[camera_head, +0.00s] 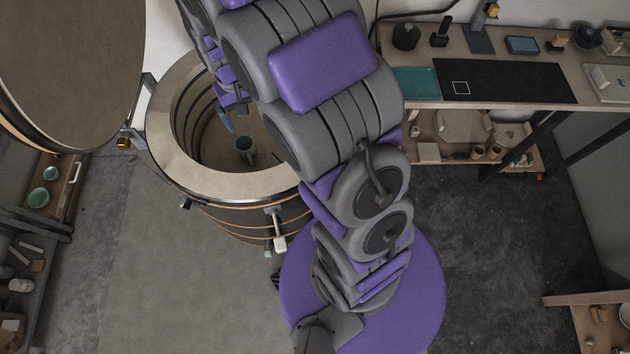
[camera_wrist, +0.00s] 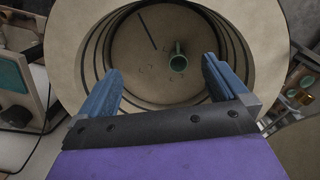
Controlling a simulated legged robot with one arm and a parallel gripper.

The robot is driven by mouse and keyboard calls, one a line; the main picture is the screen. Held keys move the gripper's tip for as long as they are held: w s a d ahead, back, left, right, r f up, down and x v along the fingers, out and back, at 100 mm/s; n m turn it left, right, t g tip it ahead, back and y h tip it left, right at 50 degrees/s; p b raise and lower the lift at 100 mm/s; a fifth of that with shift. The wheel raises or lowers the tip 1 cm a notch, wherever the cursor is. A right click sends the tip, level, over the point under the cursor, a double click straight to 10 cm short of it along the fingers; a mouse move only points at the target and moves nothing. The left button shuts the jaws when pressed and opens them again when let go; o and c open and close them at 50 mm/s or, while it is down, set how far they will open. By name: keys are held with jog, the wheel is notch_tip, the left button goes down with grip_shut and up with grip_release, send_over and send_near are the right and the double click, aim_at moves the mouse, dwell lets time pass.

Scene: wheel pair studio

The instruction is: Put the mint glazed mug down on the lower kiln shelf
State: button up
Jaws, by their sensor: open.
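The mint glazed mug (camera_head: 245,147) stands inside the round kiln (camera_head: 172,160), on the pale shelf (camera_head: 218,150) at its bottom. In the wrist view the mug (camera_wrist: 178,62) appears upright, beyond and between my fingers, with its handle pointing up in the picture. My gripper (camera_wrist: 163,88) is open and empty, with its two blue fingers wide apart over the kiln opening. In the head view my gripper (camera_head: 228,118) is at the kiln mouth, up and left of the mug, partly hidden by my arm. The mug and fingers look apart.
The kiln's thick rim (camera_head: 190,182) surrounds the opening. Its round lid (camera_head: 70,65) stands raised at the left. A workbench (camera_head: 450,103) with a dark mat is at the back right. The floor (camera_head: 130,270) in front of the kiln is clear.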

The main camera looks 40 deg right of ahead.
jog(key=s+r, duration=0.4)
jog(key=s, duration=0.5)
jog(key=s+r+n, duration=0.1)
jog(key=s+r, duration=0.3)
jog(key=s, duration=0.6)
jog(key=s+r+g, duration=0.1)
jog(key=s+r, duration=0.3)
jog(key=s, duration=0.6)
jog(key=shift+s+a+r, duration=0.2)
jog(key=shift+a+r, duration=0.05)
jog(key=shift+a, duration=0.05)
